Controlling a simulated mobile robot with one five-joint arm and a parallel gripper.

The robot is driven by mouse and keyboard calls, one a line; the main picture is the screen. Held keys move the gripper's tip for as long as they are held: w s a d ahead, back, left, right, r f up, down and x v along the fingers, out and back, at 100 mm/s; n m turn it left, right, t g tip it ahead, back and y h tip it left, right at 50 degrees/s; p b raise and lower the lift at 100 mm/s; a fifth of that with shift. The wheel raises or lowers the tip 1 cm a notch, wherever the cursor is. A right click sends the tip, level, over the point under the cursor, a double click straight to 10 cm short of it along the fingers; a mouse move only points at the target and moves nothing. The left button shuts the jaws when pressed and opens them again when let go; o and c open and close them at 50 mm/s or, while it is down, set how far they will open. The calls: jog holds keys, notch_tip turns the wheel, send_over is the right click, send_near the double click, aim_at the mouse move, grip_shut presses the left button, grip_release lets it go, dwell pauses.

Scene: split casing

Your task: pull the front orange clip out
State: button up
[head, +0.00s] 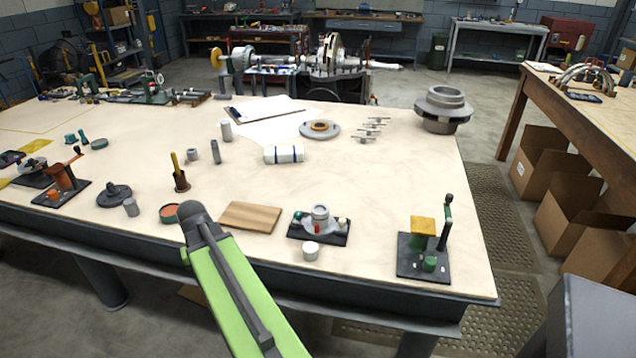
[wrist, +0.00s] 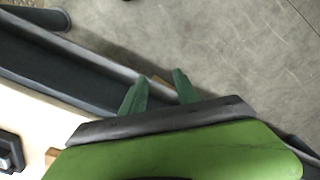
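No part stands out clearly as the front orange clip. An orange fixture (head: 66,178) with a small orange block (head: 53,196) stands on a dark plate at the left of the table. A small round pale part (head: 320,214) with a small red piece (head: 317,229) sits on a black plate near the front edge. My gripper (wrist: 160,75) shows two green fingers apart, with nothing held between them, above the floor beside the table's front edge. In the head view only my green arm shows; my gripper is out of that frame.
The large pale table (head: 370,215) has bare room in its middle right. A wooden board (head: 250,217), a white cylinder (head: 311,251) and a black stand with a yellow block (head: 423,226) line its front. Cardboard boxes (head: 545,160) stand at right, under another table.

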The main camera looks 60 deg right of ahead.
jog(key=s+d+r+m+p, duration=0.2)
jog(key=s+d+r+p, duration=0.1)
jog(key=d+r+p, duration=0.4)
jog(key=s+d+r+m+p, duration=0.2)
jog(key=s+d+r+p, duration=0.1)
jog(key=d+r+p, duration=0.5)
jog(key=m+p, duration=0.4)
jog(key=p, duration=0.4)
send_near(317, 225)
notch_tip(317, 225, down, 9)
jog(key=b, duration=1.8)
jog(key=shift+f, duration=0.15)
jog(key=shift+c, duration=0.3)
grip_shut()
